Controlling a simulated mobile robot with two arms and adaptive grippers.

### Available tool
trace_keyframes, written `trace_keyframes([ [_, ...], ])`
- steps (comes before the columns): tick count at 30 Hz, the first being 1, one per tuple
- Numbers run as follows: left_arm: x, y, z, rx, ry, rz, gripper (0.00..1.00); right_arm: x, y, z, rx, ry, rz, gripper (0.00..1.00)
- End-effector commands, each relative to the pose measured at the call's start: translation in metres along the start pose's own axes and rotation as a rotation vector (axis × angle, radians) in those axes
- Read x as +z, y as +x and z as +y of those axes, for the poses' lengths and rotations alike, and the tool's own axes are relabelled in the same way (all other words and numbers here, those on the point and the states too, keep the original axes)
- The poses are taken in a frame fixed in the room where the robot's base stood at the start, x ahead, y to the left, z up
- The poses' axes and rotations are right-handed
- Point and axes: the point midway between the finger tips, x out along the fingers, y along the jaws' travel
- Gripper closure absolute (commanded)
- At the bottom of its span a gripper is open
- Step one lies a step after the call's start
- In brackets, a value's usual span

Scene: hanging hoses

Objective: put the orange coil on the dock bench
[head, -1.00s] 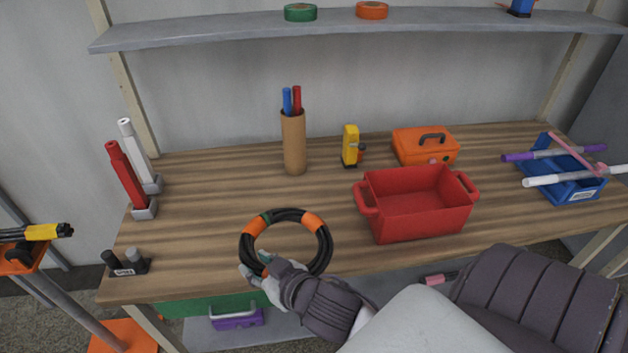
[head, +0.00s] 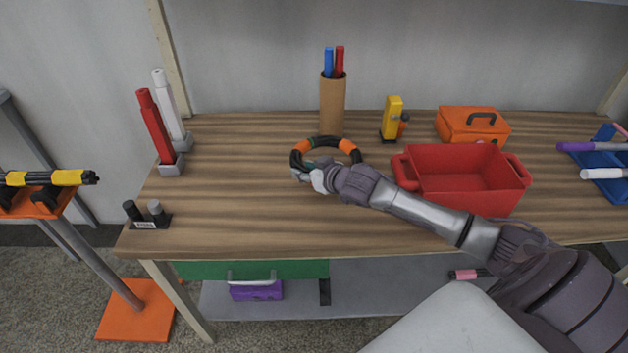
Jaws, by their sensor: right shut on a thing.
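The orange coil, a black ring with orange bands and a small green mark (head: 352,149), is over the middle of the wooden dock bench (head: 250,225). It sits just in front of the cardboard tube. My right gripper (head: 303,174) is shut on the near left side of the coil. I cannot tell whether the coil touches the bench top or is slightly above it. My right arm reaches in from the lower right and hides part of the bench. My left gripper is not in view.
A cardboard tube with pens (head: 332,105) stands behind the coil. A red bin (head: 462,195) is to the right, with a yellow tool (head: 392,118) and an orange case (head: 473,126) behind it. Red and white cylinders (head: 156,130) stand left.

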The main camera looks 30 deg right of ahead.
Motion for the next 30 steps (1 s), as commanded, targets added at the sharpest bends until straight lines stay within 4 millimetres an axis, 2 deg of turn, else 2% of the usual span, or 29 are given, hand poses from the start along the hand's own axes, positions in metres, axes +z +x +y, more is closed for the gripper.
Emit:
trace_keyframes([
  [7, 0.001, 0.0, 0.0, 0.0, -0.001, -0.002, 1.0, 0.018, 0.009, -0.001, 0.0, -0.001, 0.002, 1.0],
  [12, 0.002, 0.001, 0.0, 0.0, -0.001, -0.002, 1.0, 0.04, 0.02, -0.001, 0.0, -0.001, 0.001, 1.0],
  [19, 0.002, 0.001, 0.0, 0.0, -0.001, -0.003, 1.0, 0.043, 0.021, -0.002, -0.001, -0.003, 0.003, 1.0],
  [20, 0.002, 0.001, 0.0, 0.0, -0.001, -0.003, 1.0, 0.046, 0.022, -0.002, -0.001, -0.001, -0.001, 0.6],
  [21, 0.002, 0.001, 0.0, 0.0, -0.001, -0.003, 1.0, 0.046, 0.022, -0.002, -0.001, 0.0, -0.001, 0.53],
  [24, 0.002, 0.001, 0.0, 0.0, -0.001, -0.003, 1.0, 0.045, 0.021, -0.002, -0.001, -0.001, -0.001, 0.38],
  [30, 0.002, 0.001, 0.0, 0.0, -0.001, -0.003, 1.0, 0.045, 0.021, -0.002, -0.001, -0.001, 0.0, 0.38],
])
